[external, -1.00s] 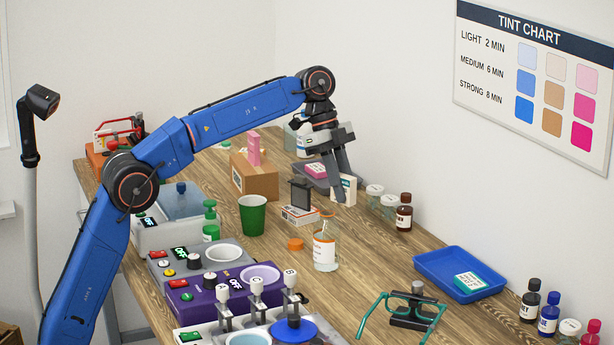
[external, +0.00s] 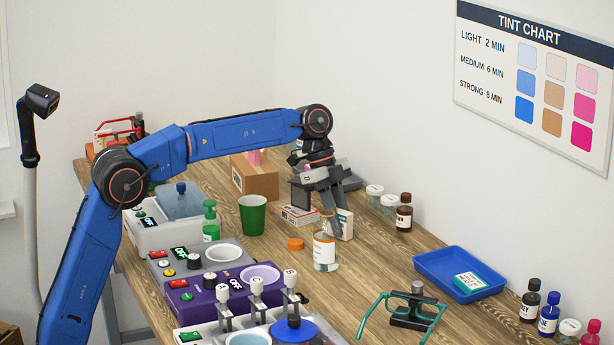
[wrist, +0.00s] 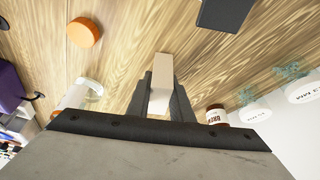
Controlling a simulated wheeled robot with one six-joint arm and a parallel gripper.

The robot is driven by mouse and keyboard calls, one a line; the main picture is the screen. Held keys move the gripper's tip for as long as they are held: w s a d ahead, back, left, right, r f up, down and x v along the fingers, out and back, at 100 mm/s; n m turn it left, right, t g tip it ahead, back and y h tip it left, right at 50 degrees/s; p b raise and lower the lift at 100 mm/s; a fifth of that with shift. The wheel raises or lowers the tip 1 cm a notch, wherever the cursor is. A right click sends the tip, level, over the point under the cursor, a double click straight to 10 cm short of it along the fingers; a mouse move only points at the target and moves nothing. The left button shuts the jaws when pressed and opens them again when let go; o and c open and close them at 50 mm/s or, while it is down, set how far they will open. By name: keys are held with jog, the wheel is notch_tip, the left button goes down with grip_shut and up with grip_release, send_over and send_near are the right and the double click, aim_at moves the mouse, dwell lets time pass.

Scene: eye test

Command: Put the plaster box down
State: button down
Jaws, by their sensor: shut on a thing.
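The plaster box (external: 345,222) is a small white carton with printing on its side. My gripper (external: 331,226) points down and is shut on it. In the wrist view the box (wrist: 162,72) sits between the two dark fingers (wrist: 161,92), its pale narrow side showing.
A white-and-orange carton (external: 299,215), an orange cap (external: 296,244) and a green cup (external: 252,215) are to the left. Jars (external: 375,196) and a brown bottle (external: 404,212) stand to the right. A blue tray (external: 432,267) lies further right, with bare wood before it.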

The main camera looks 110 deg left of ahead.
jog(key=shift+f, duration=0.15)
jog(key=c, duration=1.6)
grip_release()
jog(key=v, duration=1.2)
jog(key=shift+s, duration=0.1)
